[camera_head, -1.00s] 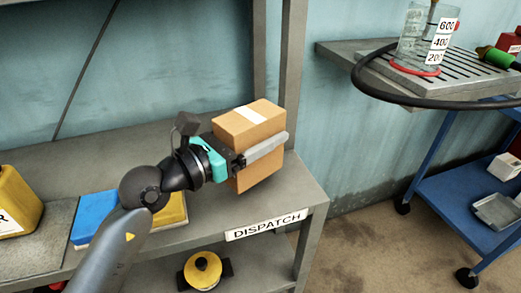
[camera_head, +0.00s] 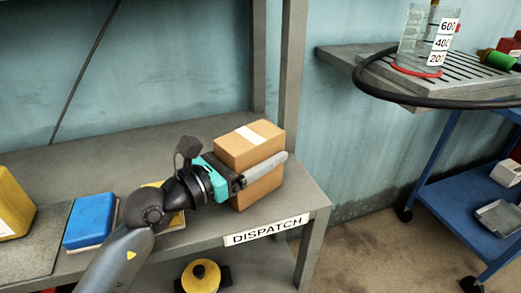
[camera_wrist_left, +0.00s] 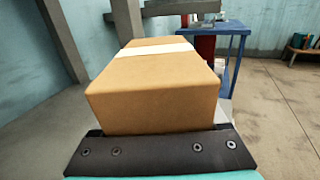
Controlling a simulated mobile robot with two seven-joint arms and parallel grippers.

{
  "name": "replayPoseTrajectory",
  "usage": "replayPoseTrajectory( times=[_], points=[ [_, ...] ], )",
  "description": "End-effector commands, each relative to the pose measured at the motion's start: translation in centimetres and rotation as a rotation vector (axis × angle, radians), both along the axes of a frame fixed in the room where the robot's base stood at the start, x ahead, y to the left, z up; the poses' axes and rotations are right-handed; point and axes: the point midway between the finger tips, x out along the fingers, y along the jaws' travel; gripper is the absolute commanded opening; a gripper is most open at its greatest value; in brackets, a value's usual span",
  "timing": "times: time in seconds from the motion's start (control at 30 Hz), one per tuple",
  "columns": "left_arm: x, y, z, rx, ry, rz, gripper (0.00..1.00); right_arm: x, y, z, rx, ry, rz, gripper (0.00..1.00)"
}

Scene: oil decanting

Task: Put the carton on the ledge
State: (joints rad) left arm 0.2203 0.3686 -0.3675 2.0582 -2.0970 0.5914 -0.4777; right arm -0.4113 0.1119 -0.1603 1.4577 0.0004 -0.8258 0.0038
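The brown carton (camera_head: 262,144) with a white strip on top is at the right end of the grey ledge (camera_head: 302,200), above the DISPATCH label (camera_head: 266,230). It looks upright, at or just above the surface; I cannot tell whether it touches. My left gripper (camera_head: 262,172) is shut on it, one finger lying across its near face; the other finger is hidden behind it. In the left wrist view the carton (camera_wrist_left: 150,90) sits close against the gripper's dark palm. My right gripper is not in view.
A blue block (camera_head: 91,220) and a yellow container (camera_head: 12,205) stand left on the ledge. A grey post (camera_head: 290,80) rises behind the carton. A wall shelf (camera_head: 335,60) with a measuring cylinder (camera_head: 420,45) and a blue cart (camera_head: 455,205) are to the right.

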Motion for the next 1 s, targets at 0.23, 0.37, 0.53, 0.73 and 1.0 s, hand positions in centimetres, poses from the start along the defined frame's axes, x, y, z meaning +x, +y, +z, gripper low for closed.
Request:
replayPoseTrajectory(
  times=[0.23, 0.37, 0.53, 0.73, 1.0],
  points=[
    [0.0, 0.0, 0.0, 0.001, 0.001, 0.000, 1.00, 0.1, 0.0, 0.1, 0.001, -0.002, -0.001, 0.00],
    [0.0, 0.0, 0.0, 0.001, 0.001, 0.000, 1.00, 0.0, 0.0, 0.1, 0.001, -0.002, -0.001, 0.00],
    [0.0, 0.0, 0.3, 0.001, -0.001, 0.000, 1.00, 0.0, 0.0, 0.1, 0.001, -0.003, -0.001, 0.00],
    [-1.7, 2.0, 0.2, 0.005, 0.004, 0.001, 1.00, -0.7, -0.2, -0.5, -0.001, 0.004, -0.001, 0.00],
    [-5.1, 6.0, 0.0, 0.005, 0.004, 0.001, 1.00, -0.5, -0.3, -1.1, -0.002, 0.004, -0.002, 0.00]
  ],
)
